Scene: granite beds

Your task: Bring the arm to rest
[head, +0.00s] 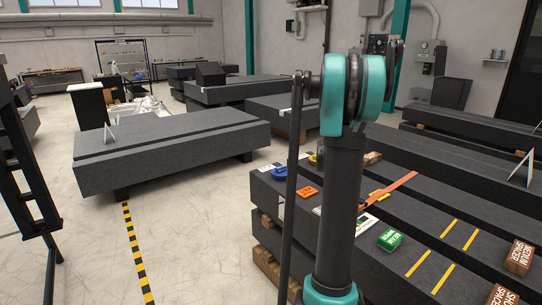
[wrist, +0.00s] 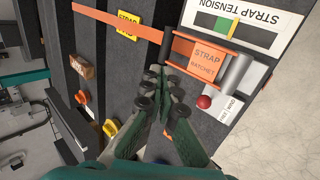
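My gripper (wrist: 158,80) shows in the wrist view with its two green, black-padded fingers pointing down over the dark granite bed. The fingertips come together, and I see nothing held between them. Just to the right of the tips is the orange strap ratchet (wrist: 205,55), with a red knob (wrist: 204,102) beside it. I cannot tell whether the fingers touch the ratchet. In the head view my teal and black arm stands raised in front of the near granite bed (head: 440,222), and my gripper is hidden there.
An orange strap (head: 390,188) crosses the near bed. A green box (head: 390,240), a blue item (head: 280,173), an orange item (head: 307,191) and brown spacer boxes (head: 519,257) lie along it. A strap tension gauge (wrist: 235,22) sits by the ratchet. The floor at left is clear around striped tape (head: 137,252).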

